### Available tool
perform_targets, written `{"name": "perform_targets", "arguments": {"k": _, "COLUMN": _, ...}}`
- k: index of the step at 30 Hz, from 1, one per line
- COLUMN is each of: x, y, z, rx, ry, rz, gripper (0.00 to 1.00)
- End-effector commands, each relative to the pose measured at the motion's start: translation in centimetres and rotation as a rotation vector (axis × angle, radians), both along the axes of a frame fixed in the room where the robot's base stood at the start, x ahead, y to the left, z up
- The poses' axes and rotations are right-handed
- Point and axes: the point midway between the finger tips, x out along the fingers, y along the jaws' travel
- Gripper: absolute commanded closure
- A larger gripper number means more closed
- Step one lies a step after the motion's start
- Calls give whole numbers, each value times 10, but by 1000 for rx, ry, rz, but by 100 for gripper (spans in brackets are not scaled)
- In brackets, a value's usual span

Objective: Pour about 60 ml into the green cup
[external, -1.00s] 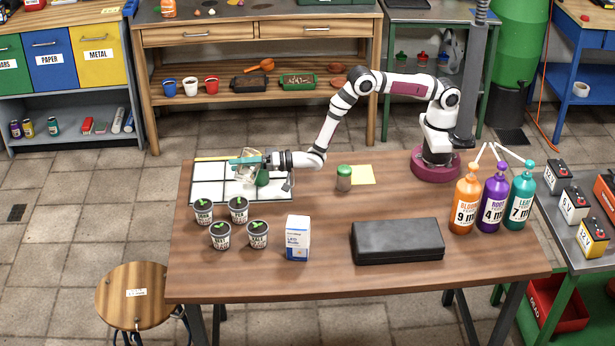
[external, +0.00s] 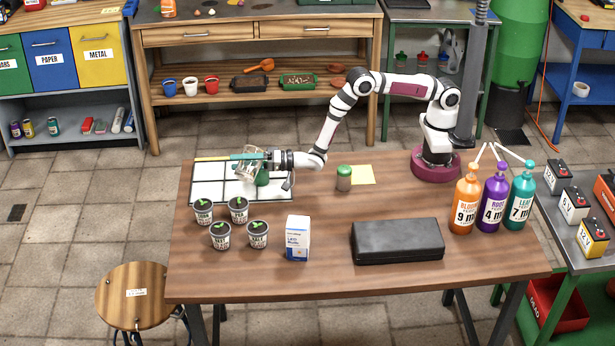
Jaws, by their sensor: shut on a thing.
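My gripper (external: 266,157) is at the left end of the table, shut on a clear cup-like container (external: 251,161). The container is tilted and held above the white gridded mat (external: 208,180). The green cup (external: 262,177) stands below and close beside the container, partly hidden behind it and my gripper. I cannot tell how much liquid is in either one, and no stream can be made out.
Several potted seedlings (external: 221,236) and a white box (external: 298,238) stand in front of the mat. A black case (external: 397,241), a green-lidded jar (external: 344,178) and a yellow note (external: 362,175) are further right. Bottles with pump tops (external: 494,202) stand at the right edge.

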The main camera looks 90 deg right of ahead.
Motion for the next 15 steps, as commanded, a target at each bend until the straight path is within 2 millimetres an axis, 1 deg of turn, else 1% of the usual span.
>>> {"name": "perform_targets", "arguments": {"k": 15, "x": -2, "y": -5, "z": 2, "rx": 16, "ry": -10, "rz": 1, "gripper": 100}}
